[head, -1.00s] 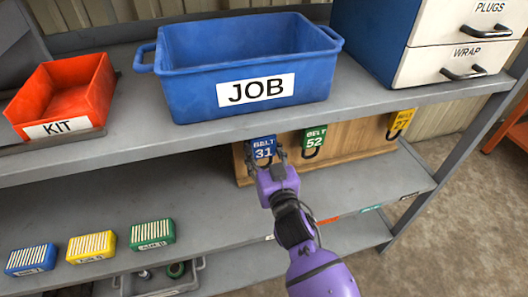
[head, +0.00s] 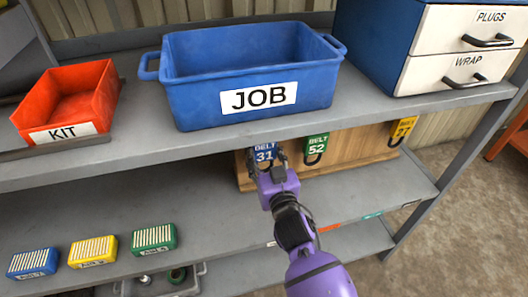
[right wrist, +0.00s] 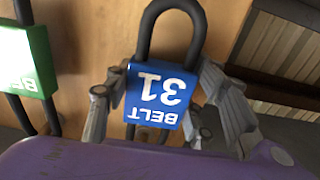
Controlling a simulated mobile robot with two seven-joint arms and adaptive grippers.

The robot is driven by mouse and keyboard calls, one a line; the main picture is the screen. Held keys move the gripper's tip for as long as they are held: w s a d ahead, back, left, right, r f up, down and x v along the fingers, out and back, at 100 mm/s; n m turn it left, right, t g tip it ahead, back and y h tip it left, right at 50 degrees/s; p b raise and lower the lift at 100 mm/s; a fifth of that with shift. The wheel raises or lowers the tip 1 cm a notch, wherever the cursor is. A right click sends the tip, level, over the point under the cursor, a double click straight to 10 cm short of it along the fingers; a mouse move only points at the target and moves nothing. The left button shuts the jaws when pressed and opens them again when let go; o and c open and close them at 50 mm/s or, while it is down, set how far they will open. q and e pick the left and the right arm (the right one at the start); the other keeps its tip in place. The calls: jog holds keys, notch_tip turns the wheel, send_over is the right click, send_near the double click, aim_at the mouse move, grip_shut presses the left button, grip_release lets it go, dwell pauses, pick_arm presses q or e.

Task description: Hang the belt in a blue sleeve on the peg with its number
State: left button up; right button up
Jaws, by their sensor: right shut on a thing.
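The belt in a blue sleeve (head: 265,153), marked BELT 31, is in front of the wooden board under the upper shelf. In the right wrist view the blue sleeve (right wrist: 155,97) appears upside down, with the black belt loop (right wrist: 150,28) around it. My right gripper (head: 270,165) is shut on the blue sleeve, with a finger on each side of it. A green sleeve (head: 316,148), marked BELT 52, and a yellow sleeve (head: 402,130) hang to the right. I cannot make out the pegs. My left gripper is not in view.
The blue JOB tub (head: 180,108), red KIT bin (head: 110,95) and a drawer unit (head: 440,66) stand on the upper shelf. Blue, yellow and green boxes (head: 152,238) sit on the lower shelf at left. The upper shelf edge (head: 200,147) overhangs the board.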

jog(key=shift+f, duration=0.2)
jog(key=shift+f+b, duration=0.3)
jog(key=shift+f, duration=0.15)
jog(key=o, duration=1.3)
